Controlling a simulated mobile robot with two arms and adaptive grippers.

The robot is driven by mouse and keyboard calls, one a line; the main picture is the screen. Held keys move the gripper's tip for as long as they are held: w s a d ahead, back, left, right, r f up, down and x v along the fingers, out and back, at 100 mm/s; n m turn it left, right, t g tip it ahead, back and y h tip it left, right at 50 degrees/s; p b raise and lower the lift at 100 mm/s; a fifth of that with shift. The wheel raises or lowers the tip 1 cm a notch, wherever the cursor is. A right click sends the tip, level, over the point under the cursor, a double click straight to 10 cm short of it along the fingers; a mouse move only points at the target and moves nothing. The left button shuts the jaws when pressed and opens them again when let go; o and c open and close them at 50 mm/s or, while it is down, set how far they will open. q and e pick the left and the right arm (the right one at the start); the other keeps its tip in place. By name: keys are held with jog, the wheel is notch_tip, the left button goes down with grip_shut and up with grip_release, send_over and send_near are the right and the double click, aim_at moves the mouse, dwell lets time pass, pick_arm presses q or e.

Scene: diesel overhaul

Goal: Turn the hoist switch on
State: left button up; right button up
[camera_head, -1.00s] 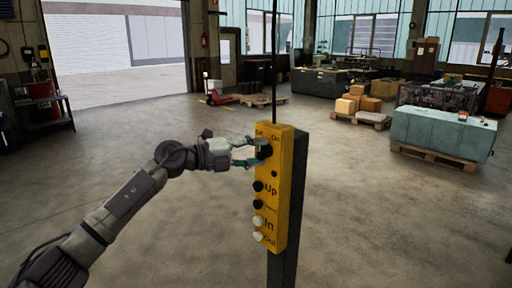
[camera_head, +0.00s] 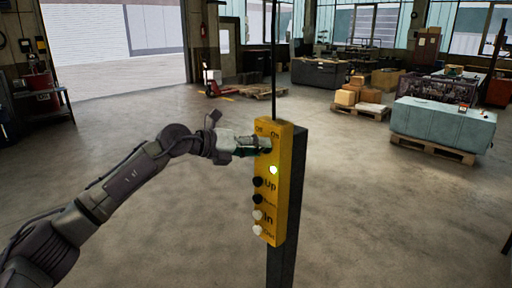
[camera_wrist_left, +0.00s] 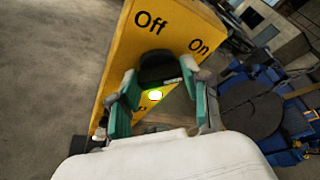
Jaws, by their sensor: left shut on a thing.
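The yellow hoist control box (camera_head: 274,205) stands upright on a dark post in the head view. Its black rotary switch (camera_head: 265,143) sits near the top, under the labels "Off" and "On". My left gripper (camera_head: 258,146) reaches it from the left and is shut on the switch knob. In the left wrist view the teal fingers (camera_wrist_left: 160,100) are on both sides of the black knob (camera_wrist_left: 160,66), and a white mark on it points towards "On". A light (camera_head: 273,170) below the switch glows green-white. My right gripper is not in view.
Black and white buttons (camera_head: 258,198) marked Up, In and others run down the box below the light. A thin cable rises from the box top. Pallets with boxes (camera_head: 362,95) and a teal block (camera_head: 443,123) stand farther back. The floor around the post is clear.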

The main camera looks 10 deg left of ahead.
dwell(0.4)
pick_arm(q)
jog(key=o, duration=1.2)
jog(key=shift+c, duration=0.2)
jog(key=v, duration=1.2)
